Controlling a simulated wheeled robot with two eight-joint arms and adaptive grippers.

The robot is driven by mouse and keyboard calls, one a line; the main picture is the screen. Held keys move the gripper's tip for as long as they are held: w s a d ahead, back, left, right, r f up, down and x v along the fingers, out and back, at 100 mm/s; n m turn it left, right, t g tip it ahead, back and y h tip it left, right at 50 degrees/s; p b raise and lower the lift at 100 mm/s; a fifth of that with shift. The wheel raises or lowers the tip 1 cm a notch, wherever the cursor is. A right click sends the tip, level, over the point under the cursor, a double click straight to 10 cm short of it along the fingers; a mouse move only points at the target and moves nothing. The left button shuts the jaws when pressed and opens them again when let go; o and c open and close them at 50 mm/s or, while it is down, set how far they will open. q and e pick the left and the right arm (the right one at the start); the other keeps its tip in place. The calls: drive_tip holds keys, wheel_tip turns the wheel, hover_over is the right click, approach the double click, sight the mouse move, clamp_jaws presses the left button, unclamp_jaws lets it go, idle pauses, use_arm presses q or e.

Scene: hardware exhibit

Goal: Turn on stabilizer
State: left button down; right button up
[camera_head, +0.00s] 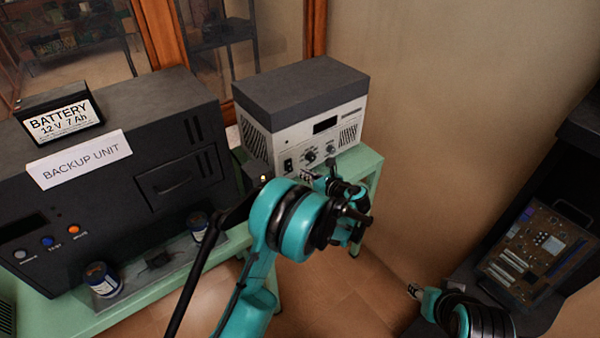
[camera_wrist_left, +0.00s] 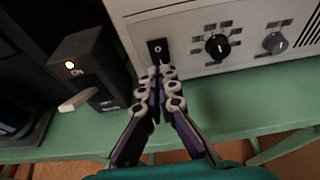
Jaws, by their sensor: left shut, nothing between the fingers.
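The stabilizer, a pale box with a dark grey top (camera_head: 300,92), stands at the far end of the green table. Its front carries a black rocker switch (camera_head: 288,165), two round knobs and a dark display. In the left wrist view the switch (camera_wrist_left: 158,51) sits left of the knobs. My left gripper (camera_head: 306,174) is at the lower front of the stabilizer. In the left wrist view its closed fingertips (camera_wrist_left: 162,70) are just below the switch, with nothing between them; I cannot tell whether they touch it. My right gripper (camera_head: 412,290) is low at the right, away from the stabilizer.
A dark backup unit (camera_head: 120,175) with a battery (camera_head: 60,118) on top fills the left. A small black box (camera_wrist_left: 88,65) with a lit orange lamp stands beside the stabilizer. A component board (camera_head: 535,250) lies at the right. Floor is open between the tables.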

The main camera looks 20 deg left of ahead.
use_arm(q)
drive_tip(key=p+v, duration=0.1)
drive_tip(key=v, duration=0.6)
drive_tip(key=shift+d+p, duration=0.2)
drive_tip(key=shift+p, duration=0.15)
use_arm(e)
drive_tip(key=shift+w+a+r, duration=0.15)
drive_tip(key=shift+a+r, duration=0.05)
drive_tip(key=shift+r, duration=0.35)
drive_tip(key=shift+w+a+r, duration=0.15)
drive_tip(key=shift+r, duration=0.4)
use_arm(q)
drive_tip(key=shift+s+r, duration=0.15)
drive_tip(key=shift+d, duration=0.1)
